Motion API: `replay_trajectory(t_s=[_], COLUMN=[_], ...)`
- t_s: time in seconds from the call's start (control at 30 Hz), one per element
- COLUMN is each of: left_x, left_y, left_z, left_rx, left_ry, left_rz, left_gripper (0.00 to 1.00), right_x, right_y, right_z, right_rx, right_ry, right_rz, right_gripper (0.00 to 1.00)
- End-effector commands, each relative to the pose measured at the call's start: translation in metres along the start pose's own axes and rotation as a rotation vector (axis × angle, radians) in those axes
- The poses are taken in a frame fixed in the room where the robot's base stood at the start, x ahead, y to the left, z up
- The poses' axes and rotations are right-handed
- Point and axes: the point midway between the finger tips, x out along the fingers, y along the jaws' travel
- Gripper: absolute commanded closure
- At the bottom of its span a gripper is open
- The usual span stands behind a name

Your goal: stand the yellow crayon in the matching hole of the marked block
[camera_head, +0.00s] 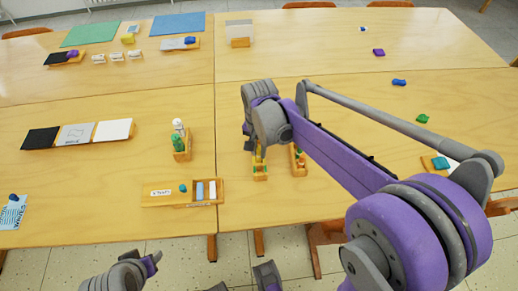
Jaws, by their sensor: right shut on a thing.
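My right gripper (252,144) reaches down at the middle of the table, over the left of two small wooden blocks. It is shut on a thin yellow piece, which looks like the yellow crayon (259,152); the fingers hide most of it. The left block (260,177) is just below the fingers, with small green and yellow bits at its top. The second block (299,171) stands close on the right and also holds small coloured pieces. I cannot read any mark on either block. Grey and purple parts of my left arm show at the bottom edge; its gripper (152,263) is unclear.
A wooden box (160,194) with a compartment lies left of the blocks. A wooden holder (182,152) with green and white bottles stands behind it. Black, grey and white panels (78,134) lie farther left. Small coloured pieces are scattered at the right.

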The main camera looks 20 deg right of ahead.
Motion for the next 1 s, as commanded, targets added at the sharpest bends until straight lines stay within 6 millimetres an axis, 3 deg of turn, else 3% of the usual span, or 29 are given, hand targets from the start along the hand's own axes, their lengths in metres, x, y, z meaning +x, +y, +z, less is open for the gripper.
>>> replay_trajectory(t_s=[1.0], left_x=[0.0027], left_y=[0.0], left_z=[0.0014], left_rx=[0.0], left_ry=[-0.001], left_rz=[0.0], left_gripper=[0.5], right_x=[0.0058], right_y=[0.0], right_z=[0.0], right_rx=[0.0], right_ry=[0.0], right_rz=[0.0], right_gripper=[1.0])
